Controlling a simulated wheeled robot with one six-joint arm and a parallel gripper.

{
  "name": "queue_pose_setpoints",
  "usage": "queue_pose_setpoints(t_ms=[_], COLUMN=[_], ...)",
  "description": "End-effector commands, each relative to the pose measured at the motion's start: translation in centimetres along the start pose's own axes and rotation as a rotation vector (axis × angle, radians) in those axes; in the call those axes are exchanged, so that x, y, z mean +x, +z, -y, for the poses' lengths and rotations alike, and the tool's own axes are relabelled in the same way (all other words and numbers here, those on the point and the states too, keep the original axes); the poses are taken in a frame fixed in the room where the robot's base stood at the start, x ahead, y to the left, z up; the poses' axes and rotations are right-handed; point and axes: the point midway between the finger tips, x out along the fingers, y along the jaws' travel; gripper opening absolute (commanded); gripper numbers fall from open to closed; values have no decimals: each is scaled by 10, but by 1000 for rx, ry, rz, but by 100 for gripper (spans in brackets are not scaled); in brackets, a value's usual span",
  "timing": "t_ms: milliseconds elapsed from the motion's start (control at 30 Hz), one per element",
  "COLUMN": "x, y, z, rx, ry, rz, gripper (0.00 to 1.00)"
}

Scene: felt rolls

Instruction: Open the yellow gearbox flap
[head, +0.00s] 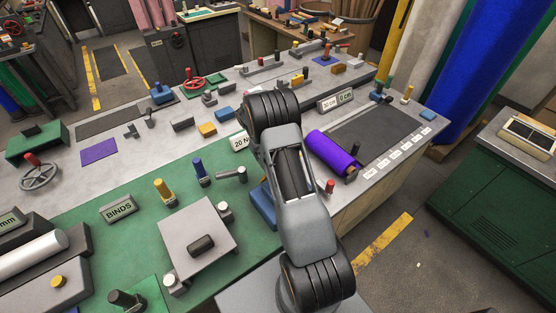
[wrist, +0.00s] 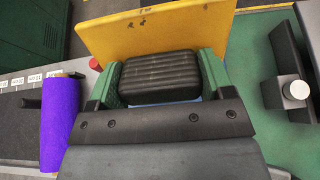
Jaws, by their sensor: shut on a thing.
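The yellow flap (wrist: 160,32) spans the top of the wrist view, with a few dark marks near its upper edge. A black ribbed handle (wrist: 160,78) is in front of it. The two green fingers of my gripper (wrist: 160,88) are on either side of the handle and shut on it. I cannot tell how far the flap is swung. In the head view my arm covers the flap, the handle and my gripper.
A purple felt roll (head: 332,151) lies right of my arm; it also shows in the wrist view (wrist: 60,122). A red knob (head: 330,187) stands near it. A grey plate with a black handle (head: 201,244) and a yellow peg (head: 164,191) are on the left.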

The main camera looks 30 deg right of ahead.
Motion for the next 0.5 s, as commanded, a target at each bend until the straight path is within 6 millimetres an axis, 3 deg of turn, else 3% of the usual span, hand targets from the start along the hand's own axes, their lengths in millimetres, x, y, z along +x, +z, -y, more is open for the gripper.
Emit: queue_pose_setpoints(t_ms=[500], x=[-5], y=[-3], z=[0], rx=[2], ry=[1], rz=[76], gripper=[32])
